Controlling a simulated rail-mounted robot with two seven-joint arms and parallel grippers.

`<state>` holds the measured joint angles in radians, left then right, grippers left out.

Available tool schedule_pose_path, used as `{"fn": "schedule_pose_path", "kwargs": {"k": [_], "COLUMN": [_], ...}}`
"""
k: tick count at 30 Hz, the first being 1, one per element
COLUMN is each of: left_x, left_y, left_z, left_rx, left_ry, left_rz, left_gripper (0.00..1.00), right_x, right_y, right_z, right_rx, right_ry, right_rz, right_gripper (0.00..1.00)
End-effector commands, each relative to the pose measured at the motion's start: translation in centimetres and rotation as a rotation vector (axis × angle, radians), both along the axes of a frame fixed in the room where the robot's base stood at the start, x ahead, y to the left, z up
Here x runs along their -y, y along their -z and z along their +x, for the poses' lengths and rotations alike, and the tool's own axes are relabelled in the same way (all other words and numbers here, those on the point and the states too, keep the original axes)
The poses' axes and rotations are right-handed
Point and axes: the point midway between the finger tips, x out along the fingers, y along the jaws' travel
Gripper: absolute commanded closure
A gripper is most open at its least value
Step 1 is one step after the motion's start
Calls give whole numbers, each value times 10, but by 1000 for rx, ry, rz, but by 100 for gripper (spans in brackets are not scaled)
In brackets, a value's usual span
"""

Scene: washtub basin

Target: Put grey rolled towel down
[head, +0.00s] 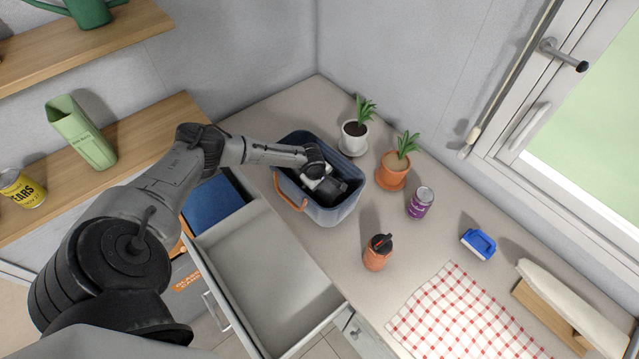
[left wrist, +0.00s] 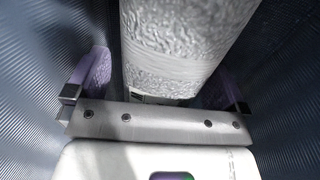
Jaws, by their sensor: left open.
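The grey rolled towel (left wrist: 180,45) shows in the left wrist view as a pale, textured roll between my two gripper fingers. A small gap shows beside it on both sides. My left gripper (head: 328,190) is open and reaches down inside the blue-grey washtub basin (head: 341,213), which stands on the counter. The basin's ribbed walls (left wrist: 40,90) surround the gripper in the wrist view. In the head view my gripper and the basin wall hide the towel. My right gripper is not in view.
Two potted plants (head: 355,137) (head: 392,171) stand behind the basin. A blue brush (head: 478,243) and a checked cloth (head: 460,318) lie farther right. An open, empty drawer (head: 265,275) is in front.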

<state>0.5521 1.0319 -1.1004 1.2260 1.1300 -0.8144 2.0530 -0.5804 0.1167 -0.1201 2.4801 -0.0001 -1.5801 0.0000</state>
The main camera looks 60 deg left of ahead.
Motion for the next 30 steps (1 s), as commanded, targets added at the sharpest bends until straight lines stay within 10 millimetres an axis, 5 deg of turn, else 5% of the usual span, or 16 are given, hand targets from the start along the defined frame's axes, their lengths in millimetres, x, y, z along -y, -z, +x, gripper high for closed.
{"fn": "schedule_pose_path", "kwargs": {"k": [8, 21, 30], "left_x": [0, 4, 6], "left_y": [-12, -87, -116], "left_z": [-2, -18, -23], "left_rx": [1, 1, 1], "left_ry": [1, 2, 2], "left_rz": [-1, 1, 1], "left_gripper": [0, 0, 0], "right_x": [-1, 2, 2], "right_y": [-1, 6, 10], "right_z": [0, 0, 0], "right_rx": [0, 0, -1], "right_ry": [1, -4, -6], "right_rz": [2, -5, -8], "right_gripper": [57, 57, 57]}}
